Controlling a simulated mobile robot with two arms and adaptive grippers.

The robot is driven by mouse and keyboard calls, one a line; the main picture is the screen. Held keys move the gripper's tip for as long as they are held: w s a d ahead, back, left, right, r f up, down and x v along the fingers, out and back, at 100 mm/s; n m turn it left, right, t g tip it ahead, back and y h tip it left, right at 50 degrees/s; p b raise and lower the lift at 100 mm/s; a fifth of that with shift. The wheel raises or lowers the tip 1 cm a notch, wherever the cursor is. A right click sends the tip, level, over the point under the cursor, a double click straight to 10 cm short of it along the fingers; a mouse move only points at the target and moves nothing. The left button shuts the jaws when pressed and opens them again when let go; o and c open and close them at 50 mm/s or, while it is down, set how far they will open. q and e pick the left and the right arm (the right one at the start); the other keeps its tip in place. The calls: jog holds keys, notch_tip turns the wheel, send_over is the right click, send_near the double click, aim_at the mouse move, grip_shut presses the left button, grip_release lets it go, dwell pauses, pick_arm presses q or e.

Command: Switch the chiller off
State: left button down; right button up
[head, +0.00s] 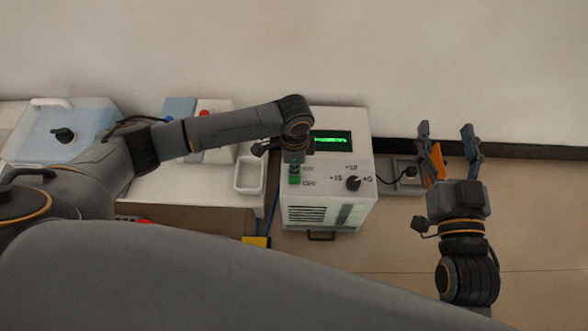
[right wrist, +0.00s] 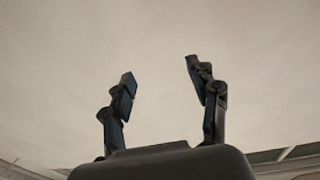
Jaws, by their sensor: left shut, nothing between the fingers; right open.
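The chiller (head: 355,207) is a white box with a lit green display (head: 331,141), a black knob (head: 353,183) marked with temperatures, and a green rocker switch (head: 294,180) at the left of its panel. My left gripper (head: 294,163) is shut and empty, pointing down over the panel just above the switch; whether it touches the switch I cannot tell. Its arm hides the panel's upper left corner. My right gripper (head: 447,150) is open and empty, right of the chiller; its open fingers also show in the right wrist view (right wrist: 163,90) against a plain pale surface.
A white table (head: 195,190) at the left holds a blue-and-white box (head: 62,130), a box with a red button (head: 204,113) and a small white tray (head: 249,175). A socket box (head: 402,175) and an orange item (head: 437,163) are right of the chiller.

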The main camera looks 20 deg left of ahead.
aim_at(294, 178)
pick_arm(q)
jog(key=shift+r+p, duration=0.55)
jog(key=shift+p, duration=0.1)
jog(key=shift+r+p, duration=0.25)
jog(key=shift+p, duration=0.05)
jog(key=shift+r, duration=0.2)
jog(key=shift+r+p, duration=0.2)
jog(key=shift+p, duration=0.35)
jog(key=shift+r+p, duration=0.25)
jog(key=shift+p, duration=0.1)
jog(key=shift+r, duration=0.25)
jog(key=shift+r+p, duration=0.2)
jog(key=shift+p, duration=0.35)
pick_arm(e)
jog(key=s+d+f+g+h, duration=0.2)
jog(key=s+d+f+g, duration=0.1)
jog(key=s+f+g, duration=0.3)
jog(key=s+d+f+g+h, duration=0.2)
jog(key=s+d+f+g, duration=0.1)
jog(key=s+f+g, duration=0.4)
jog(key=shift+s+f+m, duration=0.15)
jog(key=shift+f+m, duration=0.25)
jog(key=shift+f, duration=1.4)
